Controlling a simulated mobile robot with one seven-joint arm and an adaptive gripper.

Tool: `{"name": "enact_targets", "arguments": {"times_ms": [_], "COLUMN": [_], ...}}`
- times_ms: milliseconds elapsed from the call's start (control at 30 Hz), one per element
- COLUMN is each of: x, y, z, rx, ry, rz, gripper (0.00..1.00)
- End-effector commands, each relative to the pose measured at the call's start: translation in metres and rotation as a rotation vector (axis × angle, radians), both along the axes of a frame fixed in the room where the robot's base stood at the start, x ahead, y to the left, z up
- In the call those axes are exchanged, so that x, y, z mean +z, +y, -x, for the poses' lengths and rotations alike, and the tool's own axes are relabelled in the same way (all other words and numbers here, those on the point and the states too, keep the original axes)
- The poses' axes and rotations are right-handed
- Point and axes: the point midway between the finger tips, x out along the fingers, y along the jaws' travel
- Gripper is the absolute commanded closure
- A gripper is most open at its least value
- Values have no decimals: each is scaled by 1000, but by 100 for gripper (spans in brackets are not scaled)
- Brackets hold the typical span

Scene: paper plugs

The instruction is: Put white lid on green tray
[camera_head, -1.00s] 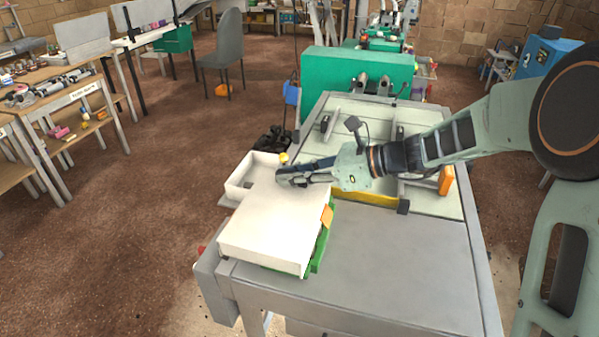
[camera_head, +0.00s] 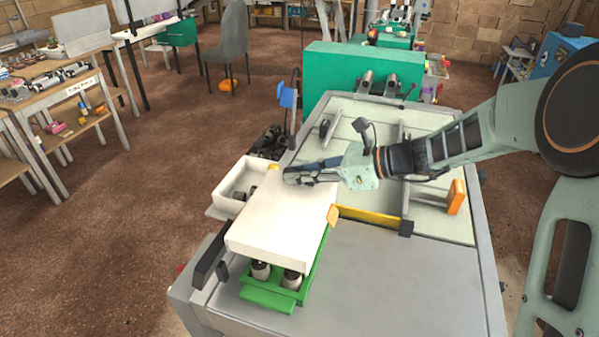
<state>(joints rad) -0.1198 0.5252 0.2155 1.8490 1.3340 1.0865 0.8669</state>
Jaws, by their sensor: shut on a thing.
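The white lid (camera_head: 275,228) is a large flat box-like cover. It is over the back part of the green tray (camera_head: 268,298), whose front end shows from under it. Two dark plugs with pale tops (camera_head: 292,279) stand in that open front end. My gripper (camera_head: 290,175) is at the lid's far edge and is shut on it. The fingertips are partly hidden against the lid. I cannot tell whether the lid rests on the tray or is held just above it.
A white open box (camera_head: 240,190) with dark items stands left of the lid. An orange block (camera_head: 334,215) and a yellow bar (camera_head: 370,216) are to the right. The grey tabletop (camera_head: 400,275) at front right is clear.

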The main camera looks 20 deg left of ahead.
Motion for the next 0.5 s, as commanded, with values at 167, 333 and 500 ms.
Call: {"name": "enact_targets", "arguments": {"times_ms": [167, 333, 500], "x": [1, -4, -17], "y": [0, -1, -1], "z": [0, 0, 0], "rx": [1, 2, 2], "ry": [0, 2, 3], "rz": [0, 1, 1], "gripper": [100, 100, 100]}}
